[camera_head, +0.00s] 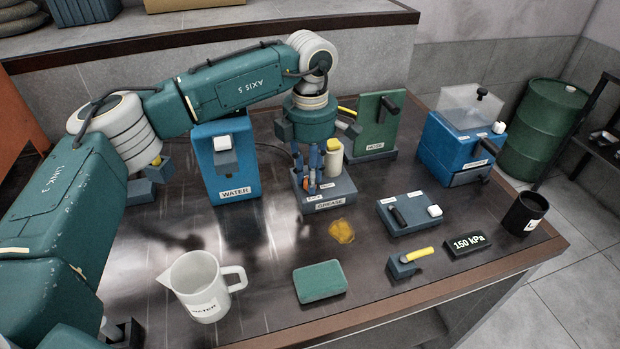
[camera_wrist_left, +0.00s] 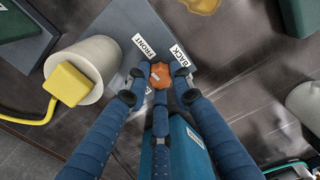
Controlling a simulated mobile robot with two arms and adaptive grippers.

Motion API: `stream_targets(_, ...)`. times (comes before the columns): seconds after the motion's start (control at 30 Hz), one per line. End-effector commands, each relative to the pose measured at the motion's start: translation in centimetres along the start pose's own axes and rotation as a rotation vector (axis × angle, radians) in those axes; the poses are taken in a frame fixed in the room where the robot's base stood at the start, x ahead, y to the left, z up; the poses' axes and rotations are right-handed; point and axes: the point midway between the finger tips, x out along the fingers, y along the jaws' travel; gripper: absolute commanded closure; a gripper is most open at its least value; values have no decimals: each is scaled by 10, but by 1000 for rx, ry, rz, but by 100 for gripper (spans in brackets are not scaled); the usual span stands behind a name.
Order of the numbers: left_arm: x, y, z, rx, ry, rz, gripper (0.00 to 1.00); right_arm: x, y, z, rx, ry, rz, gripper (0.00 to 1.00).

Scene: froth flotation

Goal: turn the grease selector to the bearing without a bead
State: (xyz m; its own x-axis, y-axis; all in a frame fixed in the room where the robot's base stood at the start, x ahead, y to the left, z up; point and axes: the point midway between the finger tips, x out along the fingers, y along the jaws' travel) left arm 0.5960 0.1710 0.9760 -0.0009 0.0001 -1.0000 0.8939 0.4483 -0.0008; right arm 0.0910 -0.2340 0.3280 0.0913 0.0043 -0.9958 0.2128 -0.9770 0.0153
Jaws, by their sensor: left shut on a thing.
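The grease unit is a grey block (camera_head: 330,198) labelled GREASE, with a cream cylinder with a yellow cap (camera_head: 334,160) at its back. In the left wrist view the block's top (camera_wrist_left: 142,22) carries a FRONT label (camera_wrist_left: 144,46) and a BACK label (camera_wrist_left: 179,56). The orange selector knob (camera_wrist_left: 160,75) sits near these labels; its exact pointing is hard to tell. My left gripper (camera_head: 320,182) is above the block, its blue fingers shut around the knob, also in the wrist view (camera_wrist_left: 160,88). No bearing or bead can be made out. My right gripper is not in view.
A blue WATER unit (camera_head: 225,170) stands left of the grease block, a green panel (camera_head: 377,128) behind right. An amber patch (camera_head: 341,231), green pad (camera_head: 320,282), white jug (camera_head: 203,285), yellow-handled lever (camera_head: 415,257) and grey control box (camera_head: 410,218) lie in front.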

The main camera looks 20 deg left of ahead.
Motion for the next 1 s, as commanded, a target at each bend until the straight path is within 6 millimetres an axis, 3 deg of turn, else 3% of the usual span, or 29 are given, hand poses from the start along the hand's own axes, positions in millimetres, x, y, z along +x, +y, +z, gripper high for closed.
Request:
stream_targets(0.77, -2, 1, 1, 96, -5, 4, 100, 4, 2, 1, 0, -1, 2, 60)
stream_targets(0.8, -2, 1, 1, 96, -5, 4, 69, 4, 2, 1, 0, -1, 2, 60)
stream_targets(0.83, -2, 1, 1, 96, -4, 4, 63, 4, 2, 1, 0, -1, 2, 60)
stream_targets(0.87, -2, 1, 1, 96, -4, 4, 58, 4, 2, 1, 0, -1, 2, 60)
stream_targets(1.0, -1, 0, 1, 96, -3, 2, 58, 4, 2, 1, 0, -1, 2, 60)
